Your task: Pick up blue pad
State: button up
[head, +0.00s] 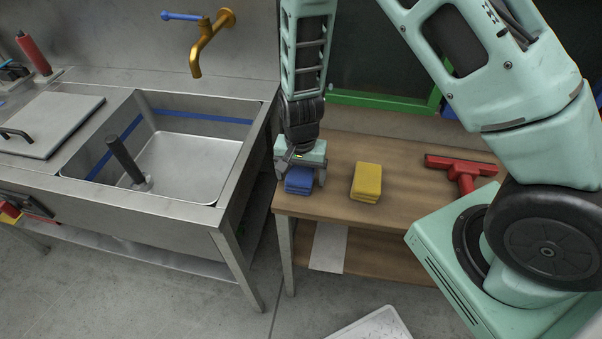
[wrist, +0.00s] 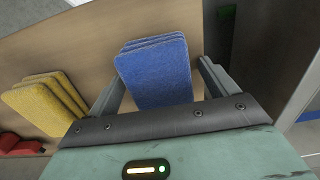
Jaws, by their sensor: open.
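The blue pad (head: 299,180) is a stack of thin blue layers on the left end of the wooden table (head: 420,208). It also shows in the wrist view (wrist: 157,75), between my two fingers. My gripper (head: 301,178) points down right over the blue pad, with a finger on either side of it. In the wrist view my gripper (wrist: 160,88) is open, and a gap shows beside the pad, at least on the left. Whether the fingertips touch the table is unclear.
A yellow pad stack (head: 366,183) lies to the right of the blue one. A red squeegee (head: 460,168) lies farther right. A steel sink (head: 190,160) with a brass tap (head: 210,42) stands to the left. The table between the yellow pad and squeegee is clear.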

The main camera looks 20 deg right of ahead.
aim_at(301, 170)
jog(key=c, duration=1.2)
jog(key=shift+o, duration=0.2)
notch_tip(301, 170, up, 10)
jog(key=shift+r, duration=0.1)
